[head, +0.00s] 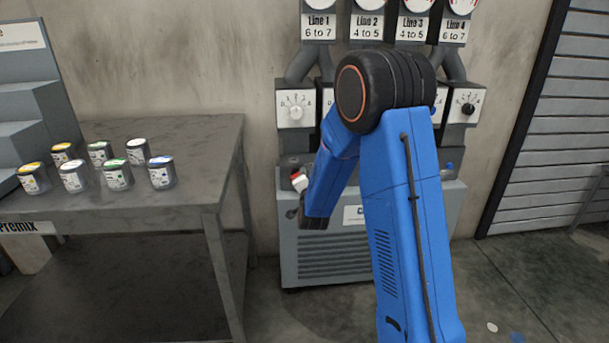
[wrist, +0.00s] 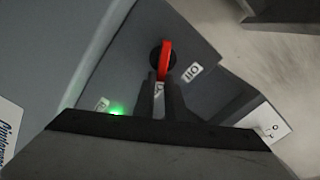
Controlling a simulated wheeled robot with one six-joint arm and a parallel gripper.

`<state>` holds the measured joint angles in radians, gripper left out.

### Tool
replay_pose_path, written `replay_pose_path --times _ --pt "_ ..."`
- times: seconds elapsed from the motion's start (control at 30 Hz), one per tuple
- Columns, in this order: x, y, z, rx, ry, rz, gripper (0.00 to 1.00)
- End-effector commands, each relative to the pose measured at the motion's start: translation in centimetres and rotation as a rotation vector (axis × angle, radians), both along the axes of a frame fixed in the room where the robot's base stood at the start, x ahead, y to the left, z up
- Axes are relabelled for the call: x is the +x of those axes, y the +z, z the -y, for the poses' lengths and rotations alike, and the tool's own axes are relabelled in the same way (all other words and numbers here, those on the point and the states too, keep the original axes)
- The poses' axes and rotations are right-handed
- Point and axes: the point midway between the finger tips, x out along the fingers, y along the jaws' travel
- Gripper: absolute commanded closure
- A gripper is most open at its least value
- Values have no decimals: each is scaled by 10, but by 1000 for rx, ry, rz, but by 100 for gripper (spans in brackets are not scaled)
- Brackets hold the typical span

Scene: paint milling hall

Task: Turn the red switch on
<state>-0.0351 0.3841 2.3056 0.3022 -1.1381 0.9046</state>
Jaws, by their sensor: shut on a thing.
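The red switch (wrist: 165,58) shows in the wrist view as a red lever on a round dark base, set in a grey panel. My gripper (wrist: 161,86) is at the lever, with its two dark fingers shut on the lever's near end. A small white label (wrist: 193,72) lies just right of the lever; I cannot read it surely. In the head view my arm covers part of the grey machine (head: 330,262), and the gripper's hold cannot be made out there.
A grey table (head: 190,133) with several paint cans (head: 117,176) stands at the left. Dials and knobs (head: 296,110) line the top of the machine. A slatted shutter (head: 550,130) is at the right. Some floor is clear at lower right.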

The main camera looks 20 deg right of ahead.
Motion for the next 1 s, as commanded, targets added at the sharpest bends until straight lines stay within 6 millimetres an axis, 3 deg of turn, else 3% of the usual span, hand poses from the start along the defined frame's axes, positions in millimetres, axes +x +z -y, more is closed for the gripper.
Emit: replay_pose_path --times 0.03,0.47,0.5,0.57,0.6,1.0 --pt "-2 -8 -4 5 9 -15 100" --pt "-2 -8 -5 14 11 -13 100" --pt "-2 -8 -6 14 12 -12 87" --pt "-2 -8 -6 14 12 -12 72" --pt "-2 -7 -5 14 12 -11 70" --pt "1 -2 -2 15 5 -1 70"
